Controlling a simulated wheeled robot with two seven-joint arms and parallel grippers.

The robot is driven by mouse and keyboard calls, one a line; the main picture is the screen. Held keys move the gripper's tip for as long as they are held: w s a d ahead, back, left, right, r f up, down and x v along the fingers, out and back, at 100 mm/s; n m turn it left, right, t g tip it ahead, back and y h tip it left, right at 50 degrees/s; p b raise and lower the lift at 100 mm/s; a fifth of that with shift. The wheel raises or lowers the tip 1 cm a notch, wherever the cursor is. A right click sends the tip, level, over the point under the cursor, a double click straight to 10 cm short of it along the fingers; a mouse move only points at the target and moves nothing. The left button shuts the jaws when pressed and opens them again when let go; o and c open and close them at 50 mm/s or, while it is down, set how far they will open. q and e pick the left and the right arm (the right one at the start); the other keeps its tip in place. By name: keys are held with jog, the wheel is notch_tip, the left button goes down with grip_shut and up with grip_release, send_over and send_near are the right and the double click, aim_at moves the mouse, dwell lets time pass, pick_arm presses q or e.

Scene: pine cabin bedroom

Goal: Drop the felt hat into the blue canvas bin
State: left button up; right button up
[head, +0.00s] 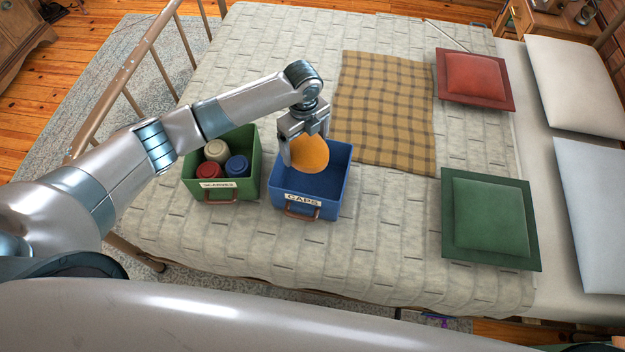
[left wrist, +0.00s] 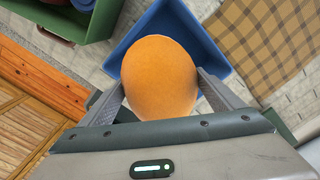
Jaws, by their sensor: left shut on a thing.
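The orange felt hat (head: 310,153) is held in my left gripper (head: 304,152) in the head view. The fingers are shut on it, one at each side, as the left wrist view shows the hat (left wrist: 159,77) between the two fingers. The blue canvas bin (head: 308,204) is labelled CAPS and stands on the bed with its open top up. The hat is over the bin's opening, and its lower part overlaps the inside in the picture. I cannot tell how far it is above the floor of the bin. My right gripper does not show.
A green bin (head: 222,188) with several rolled items stands just left of the blue bin. A plaid blanket (head: 385,108) lies behind and to the right. Red (head: 474,77) and green (head: 490,218) cushions lie further right. The bed's front area is clear.

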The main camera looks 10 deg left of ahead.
pick_arm(q)
jog(key=shift+f+b, duration=1.35)
jog(key=shift+f, duration=0.55)
jog(key=o, duration=0.9)
jog(key=shift+r, duration=0.1)
notch_tip(320, 180, up, 17)
jog(key=b, duration=0.3)
jog(key=shift+r+b, duration=0.15)
jog(key=shift+b, duration=0.2)
